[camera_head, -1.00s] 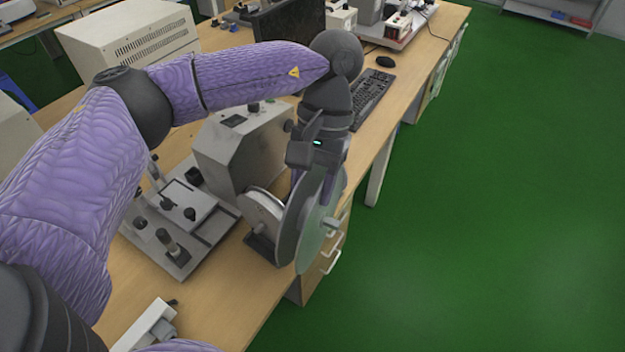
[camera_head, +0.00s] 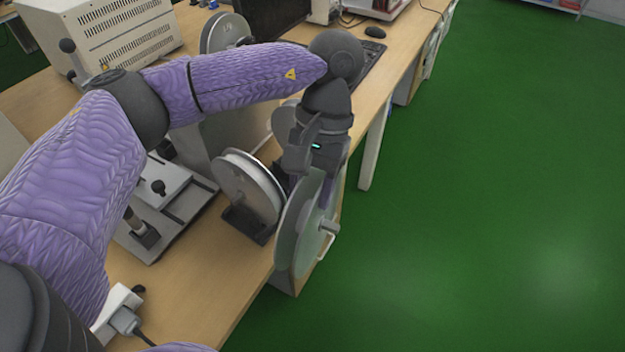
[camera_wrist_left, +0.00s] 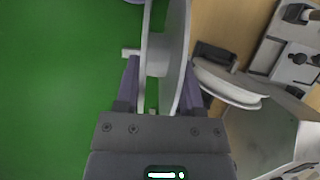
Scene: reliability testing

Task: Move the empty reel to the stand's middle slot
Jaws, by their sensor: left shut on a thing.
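My left gripper (camera_head: 326,190) is shut on a grey reel (camera_head: 298,238), which hangs upright beside the table's front edge, partly over the floor. In the left wrist view, the fingers (camera_wrist_left: 160,88) are on either side of the held reel (camera_wrist_left: 152,50), and its hub between the flanges looks bare. A second reel (camera_head: 240,180) with a white rim stands upright on a dark base (camera_head: 246,226), seemingly part of the stand, to the left of the held reel. It also shows in the left wrist view (camera_wrist_left: 226,84). The stand's slots cannot be made out. My right gripper is out of view.
A grey box-shaped machine (camera_head: 196,135) stands behind the second reel, partly hidden by my arm. A flat fixture with black knobs (camera_head: 158,187) lies to its left. Another reel (camera_head: 222,34) stands farther back. The green floor (camera_head: 470,200) on the right is clear.

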